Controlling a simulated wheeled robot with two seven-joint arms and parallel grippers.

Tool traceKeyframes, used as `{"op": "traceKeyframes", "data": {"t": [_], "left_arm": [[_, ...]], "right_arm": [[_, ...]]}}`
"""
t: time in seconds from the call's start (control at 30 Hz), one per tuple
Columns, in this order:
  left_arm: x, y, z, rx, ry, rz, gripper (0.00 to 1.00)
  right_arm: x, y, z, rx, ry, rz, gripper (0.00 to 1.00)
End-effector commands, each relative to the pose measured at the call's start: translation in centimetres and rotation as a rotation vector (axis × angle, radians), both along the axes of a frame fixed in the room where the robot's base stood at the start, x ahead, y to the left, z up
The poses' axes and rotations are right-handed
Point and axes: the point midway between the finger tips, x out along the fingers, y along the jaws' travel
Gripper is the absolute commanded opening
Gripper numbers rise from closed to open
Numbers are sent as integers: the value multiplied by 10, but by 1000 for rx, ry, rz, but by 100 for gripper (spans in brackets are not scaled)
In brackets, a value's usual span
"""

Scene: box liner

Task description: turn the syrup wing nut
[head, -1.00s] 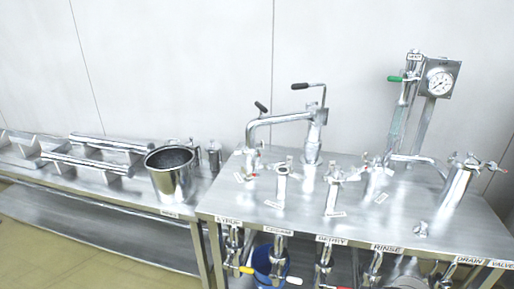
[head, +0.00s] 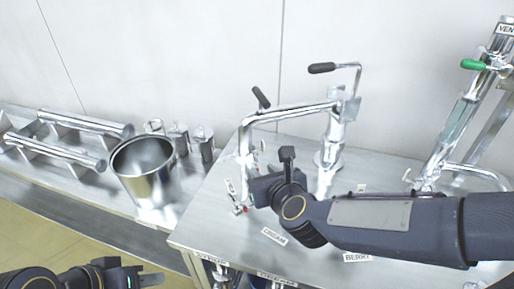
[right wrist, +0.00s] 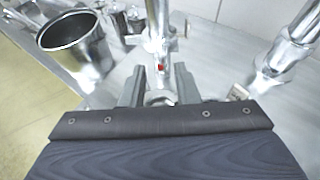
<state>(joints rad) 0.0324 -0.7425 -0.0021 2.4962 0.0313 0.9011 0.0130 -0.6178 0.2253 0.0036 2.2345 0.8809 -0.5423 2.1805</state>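A small metal fitting with a red tip (head: 239,210), apparently the wing nut, sits low by the left-hand steel pipe post (head: 244,150). A small tilted label (head: 230,188) beside it is too small to read. My right gripper (head: 253,190) reaches in from the right, just beside this fitting. In the right wrist view its two fingers (right wrist: 160,84) are apart, with a shiny round metal part (right wrist: 160,98) between them and the red tip (right wrist: 160,67) just beyond. I cannot tell whether the fingers touch anything. My left gripper (head: 128,275) is at the bottom left, away from the fittings; its fingers are unclear.
A steel pot (head: 142,170) stands left of the fittings, with small lidded canisters (head: 203,142) behind it. A black-handled pipe (head: 335,115) rises behind my right arm. CREAM (head: 274,236) and BERRY (head: 357,257) labels lie on the worktop.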

Motion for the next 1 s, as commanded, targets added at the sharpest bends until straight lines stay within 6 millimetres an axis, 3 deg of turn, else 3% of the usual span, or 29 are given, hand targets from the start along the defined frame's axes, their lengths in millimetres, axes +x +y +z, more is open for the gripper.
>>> {"op": "traceKeyframes", "data": {"t": [0.5, 0.87, 1.0], "left_arm": [[0, 0, 0, 0, 0, 0, 36], [0, 0, 0, 0, 0, 0, 36], [0, 0, 0, 0, 0, 0, 36]], "right_arm": [[60, 20, -27, 6, 3, -6, 28], [68, 22, -30, 7, 2, -6, 28], [68, 22, -30, 6, 2, -6, 14]]}}
